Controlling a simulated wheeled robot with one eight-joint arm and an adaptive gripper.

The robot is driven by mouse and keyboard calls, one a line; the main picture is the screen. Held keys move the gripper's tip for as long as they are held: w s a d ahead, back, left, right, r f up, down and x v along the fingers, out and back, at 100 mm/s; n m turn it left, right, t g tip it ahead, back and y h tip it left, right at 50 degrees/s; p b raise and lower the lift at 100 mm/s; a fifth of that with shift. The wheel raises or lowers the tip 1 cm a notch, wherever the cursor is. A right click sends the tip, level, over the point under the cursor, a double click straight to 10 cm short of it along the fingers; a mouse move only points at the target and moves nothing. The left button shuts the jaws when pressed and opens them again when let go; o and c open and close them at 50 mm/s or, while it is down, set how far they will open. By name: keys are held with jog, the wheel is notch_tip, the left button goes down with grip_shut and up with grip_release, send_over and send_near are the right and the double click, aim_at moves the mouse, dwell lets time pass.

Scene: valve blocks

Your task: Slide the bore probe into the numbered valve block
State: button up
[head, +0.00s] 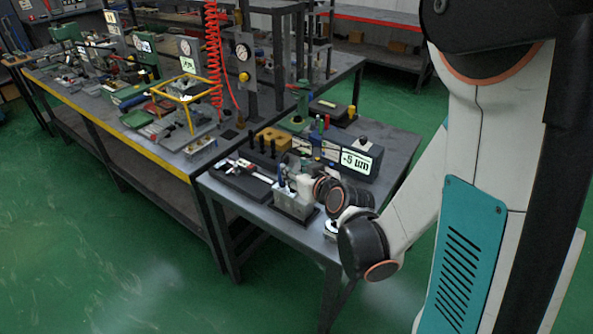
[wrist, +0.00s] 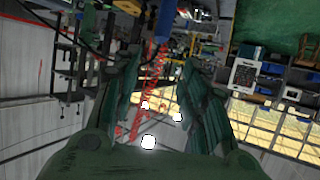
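A silver block (head: 293,205) stands on a dark base near the front of the small table; it looks like the valve block, but its number is not readable. A small blue part shows at its top left. My arm bends down over the table and ends just behind and above this block in the head view, where my gripper is small and mostly hidden.
The dark tray (head: 236,184) with black upright posts lies left of the block. A yellow block (head: 271,137) and a gauge box reading -5 µm (head: 361,158) stand behind. A cluttered long bench (head: 165,160) adjoins at left. A red coiled hose (head: 212,55) hangs above it.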

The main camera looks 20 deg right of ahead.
jog(key=s+r+g, duration=0.3)
jog(key=s+r, duration=0.1)
jog(key=s, duration=0.7)
jog(key=s+a+r+m+g+h, duration=0.1)
jog(key=s+r+g, duration=0.2)
jog(key=s, duration=0.9)
jog(key=shift+a+r+h, duration=0.15)
jog(key=shift+r+h, duration=0.15)
jog(key=shift+r, duration=0.4)
